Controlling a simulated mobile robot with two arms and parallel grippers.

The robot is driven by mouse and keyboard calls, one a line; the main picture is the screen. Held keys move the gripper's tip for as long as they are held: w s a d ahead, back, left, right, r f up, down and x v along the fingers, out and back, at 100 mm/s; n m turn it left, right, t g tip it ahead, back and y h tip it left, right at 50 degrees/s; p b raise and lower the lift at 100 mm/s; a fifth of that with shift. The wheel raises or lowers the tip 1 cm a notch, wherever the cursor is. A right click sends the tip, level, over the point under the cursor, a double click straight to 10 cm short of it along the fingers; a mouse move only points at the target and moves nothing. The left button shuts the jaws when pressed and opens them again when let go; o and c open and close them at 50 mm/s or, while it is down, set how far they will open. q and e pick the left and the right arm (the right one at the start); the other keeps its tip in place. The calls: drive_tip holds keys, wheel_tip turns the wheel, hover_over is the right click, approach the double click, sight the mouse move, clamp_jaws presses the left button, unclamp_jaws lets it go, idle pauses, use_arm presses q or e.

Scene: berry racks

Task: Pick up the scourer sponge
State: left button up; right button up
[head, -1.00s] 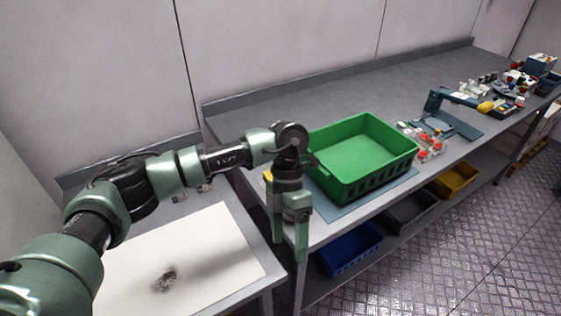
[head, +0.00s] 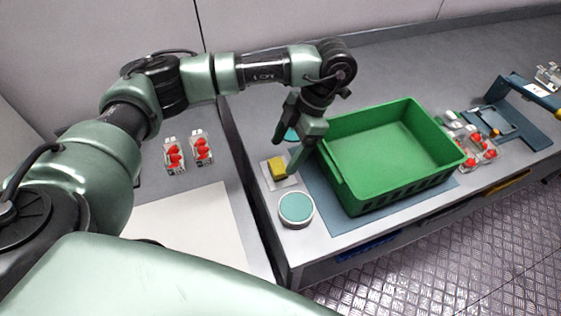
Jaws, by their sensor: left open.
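The scourer sponge (head: 276,168) looks like a small yellow block in the head view. It lies on a small pale tray (head: 268,179) near the left end of the grey bench, left of the green crate. My left gripper (head: 287,157) is open and points down, with its fingers close by the sponge in the picture. One finger covers part of the sponge's right side. I cannot tell whether the fingers touch it or are still above it. My right gripper is out of view.
A round teal-topped tub (head: 296,208) stands just in front of the sponge. A green crate (head: 340,185) on a blue mat (head: 322,202) is close on the right. Two punnets of red berries (head: 173,154) sit on the lower table at left. More punnets stand beyond the crate.

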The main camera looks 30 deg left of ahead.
sight(277, 165)
use_arm(q)
drive_tip(key=shift+s+a+f+p, duration=0.2)
drive_tip(key=shift+s+f+p, duration=0.1)
drive_tip(key=shift+f+p, duration=0.1)
drive_tip(key=x, duration=0.1)
drive_tip(key=p+x, duration=0.1)
drive_tip(key=shift+w+a+f, duration=0.1)
drive_tip(key=shift+a+f, duration=0.05)
drive_tip(key=shift+f, duration=0.25)
drive_tip(key=shift+a+f, duration=0.15)
drive_tip(key=shift+f, duration=0.55)
drive_tip(key=c, duration=1.4)
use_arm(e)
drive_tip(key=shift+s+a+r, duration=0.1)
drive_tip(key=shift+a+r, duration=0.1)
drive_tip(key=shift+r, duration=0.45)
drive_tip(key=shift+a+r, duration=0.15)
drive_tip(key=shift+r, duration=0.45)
use_arm(q)
drive_tip(key=shift+r, duration=0.1)
